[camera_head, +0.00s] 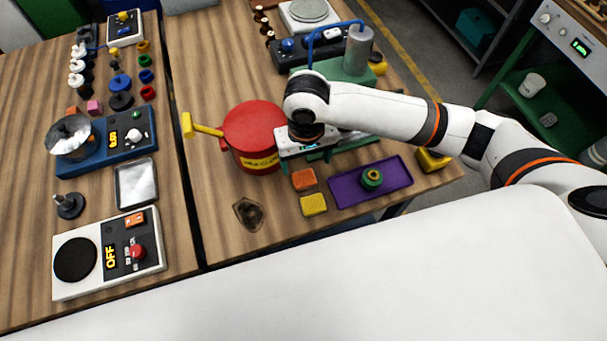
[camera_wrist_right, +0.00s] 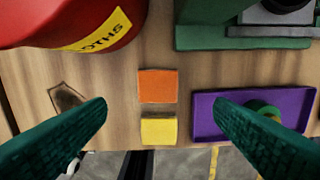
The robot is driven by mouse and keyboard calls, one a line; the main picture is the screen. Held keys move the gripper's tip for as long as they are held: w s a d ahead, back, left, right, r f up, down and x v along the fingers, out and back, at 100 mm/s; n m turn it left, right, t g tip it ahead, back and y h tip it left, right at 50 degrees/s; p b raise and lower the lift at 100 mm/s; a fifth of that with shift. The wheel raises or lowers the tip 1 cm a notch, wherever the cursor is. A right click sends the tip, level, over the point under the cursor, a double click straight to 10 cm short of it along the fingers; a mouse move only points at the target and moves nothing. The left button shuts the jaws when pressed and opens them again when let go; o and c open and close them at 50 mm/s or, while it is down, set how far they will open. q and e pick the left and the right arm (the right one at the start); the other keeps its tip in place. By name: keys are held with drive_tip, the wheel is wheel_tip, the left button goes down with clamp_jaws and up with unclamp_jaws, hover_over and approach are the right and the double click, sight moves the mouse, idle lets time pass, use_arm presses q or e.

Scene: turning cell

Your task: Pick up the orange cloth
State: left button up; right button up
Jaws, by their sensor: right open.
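The orange cloth (camera_head: 304,180) is a small folded square lying flat on the wooden table, in front of the red bin. It also shows in the wrist view (camera_wrist_right: 157,85), near the middle. A yellow cloth (camera_head: 313,205) lies just in front of it, also seen in the wrist view (camera_wrist_right: 158,131). My right gripper (camera_head: 307,154) is above the table, just behind the orange cloth in the head view. In the wrist view its green fingers (camera_wrist_right: 160,104) are wide apart and empty, one on either side of the cloths. My left gripper is not in view.
A red bin (camera_head: 252,130) with a yellow handle and label stands left of the gripper. A purple tray (camera_head: 345,196) holding a green ring-shaped part lies right of the cloths. A green machine (camera_head: 345,78) stands behind. A dark stain (camera_head: 248,214) marks the table at left.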

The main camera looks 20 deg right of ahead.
sight(304, 176)
wheel_tip(304, 176, down, 2)
drive_tip(key=shift+w+f, duration=0.1)
drive_tip(key=shift+f, duration=0.1)
drive_tip(key=shift+w+f, duration=0.15)
drive_tip(key=shift+f, duration=0.2)
drive_tip(key=shift+w+f+p, duration=0.1)
drive_tip(key=shift+f+p, duration=0.2)
wheel_tip(304, 176, down, 4)
drive_tip(key=shift+a+r+p, duration=0.1)
drive_tip(key=shift+r+p, duration=0.15)
drive_tip(key=shift+p, duration=0.25)
drive_tip(key=shift+f, duration=0.5)
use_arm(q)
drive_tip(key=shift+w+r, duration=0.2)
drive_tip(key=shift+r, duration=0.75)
